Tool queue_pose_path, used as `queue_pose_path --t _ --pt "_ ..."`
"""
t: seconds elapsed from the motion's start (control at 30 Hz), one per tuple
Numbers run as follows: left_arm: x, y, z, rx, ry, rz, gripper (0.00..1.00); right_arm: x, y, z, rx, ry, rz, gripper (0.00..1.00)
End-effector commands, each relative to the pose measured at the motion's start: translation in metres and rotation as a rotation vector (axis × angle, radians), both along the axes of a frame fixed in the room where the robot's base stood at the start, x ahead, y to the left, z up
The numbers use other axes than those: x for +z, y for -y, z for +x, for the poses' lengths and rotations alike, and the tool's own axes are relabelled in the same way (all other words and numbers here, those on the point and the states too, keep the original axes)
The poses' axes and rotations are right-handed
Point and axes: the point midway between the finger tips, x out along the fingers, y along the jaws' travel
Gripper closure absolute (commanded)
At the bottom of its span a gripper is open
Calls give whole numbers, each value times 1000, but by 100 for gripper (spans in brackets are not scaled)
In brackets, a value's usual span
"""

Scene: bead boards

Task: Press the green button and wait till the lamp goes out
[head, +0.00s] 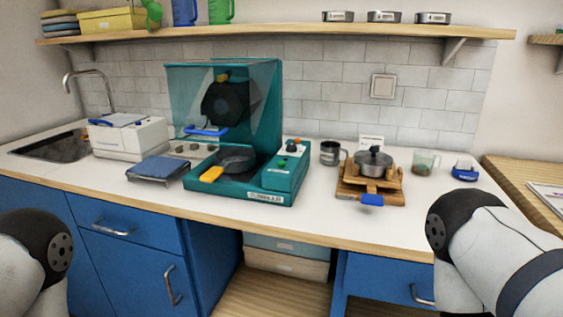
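A teal machine (273,110) with a raised clear hood stands on the white counter, left of centre. A dark pan (236,158) with a yellow handle (212,174) sits on its base. At the right of the base is a control box (283,172). On the box's top rear is a small dark and green part with an orange-red spot (292,144). Which piece is the green button or the lamp, and whether the lamp is lit, is too small to tell. Only parts of my two arms show at the lower left and right edges. Neither gripper is in view.
A white box-shaped appliance (132,138) and a blue-topped scale (158,168) stand left of the machine. A metal mug (330,153), a lidded pot (373,163) on a wooden stand, and a glass cup (425,162) stand right. The counter's front strip is clear.

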Motion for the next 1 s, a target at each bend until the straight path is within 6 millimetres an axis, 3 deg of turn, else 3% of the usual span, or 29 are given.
queue_pose_path --t 0.2,0.33,0.37,1.0 --pt "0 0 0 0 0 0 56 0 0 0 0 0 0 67" --pt "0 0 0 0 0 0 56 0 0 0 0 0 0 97" --pt "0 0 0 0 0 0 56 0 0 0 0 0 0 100" --pt "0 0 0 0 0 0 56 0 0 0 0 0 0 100"
